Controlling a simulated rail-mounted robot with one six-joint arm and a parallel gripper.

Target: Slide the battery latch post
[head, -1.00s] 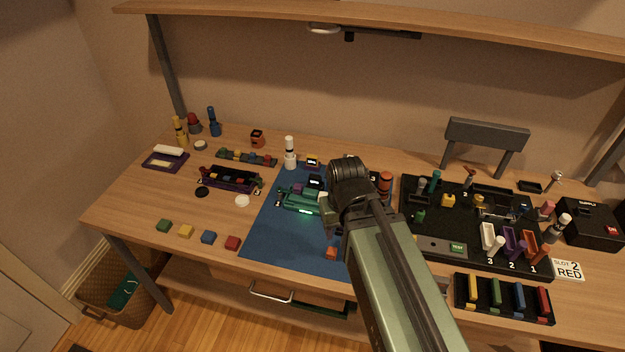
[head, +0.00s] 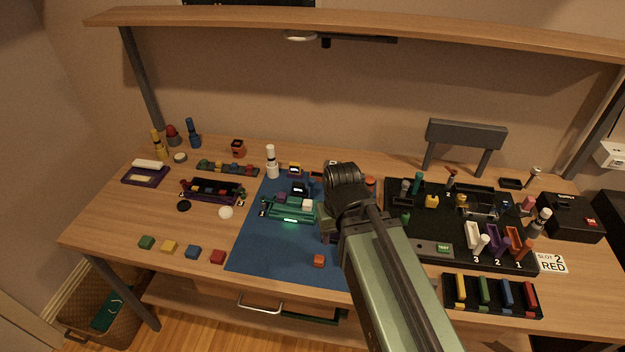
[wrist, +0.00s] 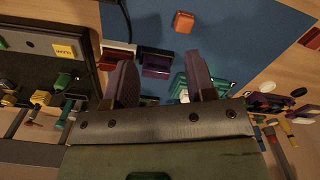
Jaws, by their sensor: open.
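A teal chassis (head: 291,208) with a glowing green light lies on the blue mat (head: 262,245), left of my gripper. It carries a purple and a pale block. In the wrist view, part of the teal chassis (wrist: 182,88) shows behind and beside the right finger. My gripper (wrist: 162,80) is open and nothing shows held between its two dark purple fingers. In the head view my gripper (head: 327,222) is mostly hidden by my own arm. I cannot make out a battery latch post for certain.
An orange cube (head: 319,261) lies on the mat. A purple block (wrist: 156,66) and a red-and-white block (wrist: 119,53) are near the fingers in the wrist view. A black tray (head: 425,229) with pegs stands right. The front of the mat is mostly clear.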

